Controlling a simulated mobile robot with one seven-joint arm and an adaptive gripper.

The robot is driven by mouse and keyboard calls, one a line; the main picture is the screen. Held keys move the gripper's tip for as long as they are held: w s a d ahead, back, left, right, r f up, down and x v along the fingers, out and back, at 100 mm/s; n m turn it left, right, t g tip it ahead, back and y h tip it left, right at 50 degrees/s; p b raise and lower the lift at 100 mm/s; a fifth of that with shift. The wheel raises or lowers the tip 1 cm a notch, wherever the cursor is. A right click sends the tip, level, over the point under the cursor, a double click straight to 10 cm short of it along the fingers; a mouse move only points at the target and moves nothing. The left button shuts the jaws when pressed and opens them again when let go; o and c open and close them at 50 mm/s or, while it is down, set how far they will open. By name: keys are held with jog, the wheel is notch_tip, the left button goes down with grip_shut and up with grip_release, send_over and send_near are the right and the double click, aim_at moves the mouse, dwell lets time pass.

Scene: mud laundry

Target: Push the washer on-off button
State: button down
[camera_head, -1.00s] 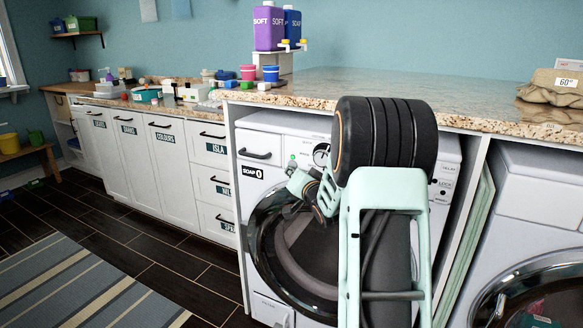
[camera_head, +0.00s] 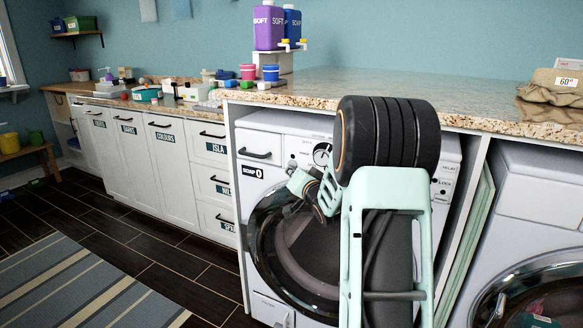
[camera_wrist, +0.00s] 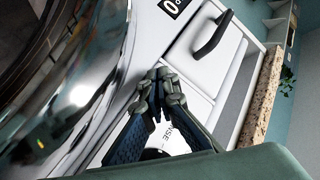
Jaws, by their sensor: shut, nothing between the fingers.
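The washer (camera_head: 288,122) is the white front-loading machine under the counter in the head view. Its dial (camera_head: 321,154) shows on the upper panel, left of my arm. The right part of the panel is mostly behind my arm. My gripper (camera_head: 300,187) is in front of the panel, below the dial and near the round door. In the wrist view my gripper (camera_wrist: 161,85) is shut and empty, its fingertips over the white front (camera_wrist: 140,45). I cannot tell whether they touch it. The on-off button cannot be made out clearly.
The soap drawer handle (camera_head: 254,154) is left of the gripper and also shows in the wrist view (camera_wrist: 212,36). The round door (camera_head: 272,250) lies below. A granite counter (camera_head: 400,112) overhangs the washer. A second machine (camera_head: 540,210) stands at the right.

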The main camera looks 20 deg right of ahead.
jog(key=s+a+b, duration=0.2)
jog(key=s+a, duration=0.1)
jog(key=a, duration=0.1)
jog(key=shift+s+a, duration=0.35)
jog(key=shift+a, duration=0.05)
dwell(0.5)
